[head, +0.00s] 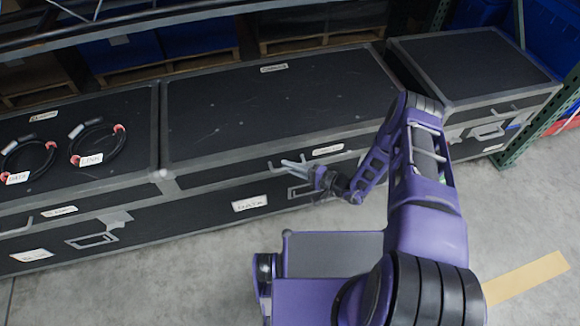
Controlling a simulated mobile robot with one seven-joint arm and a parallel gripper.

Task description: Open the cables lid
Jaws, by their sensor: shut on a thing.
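A long black case with grey metal edging fills the middle of the head view, its lid (240,110) lying closed. A white label (328,149) on the lid's front edge is too small to read surely. My gripper (291,166) is at the lid's front edge, left of the small label, shut on a grey lid handle (276,168). The fingers partly hide the handle. A latch or body handle (300,191) sits just below my gripper.
A closed black case (60,187) stands at left, with two cable coils (97,142) (28,160) on its lid, tagged LINK and apparently DATA. Another case (470,65) stands at right. Shelving is behind. The concrete floor (190,285) in front is clear.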

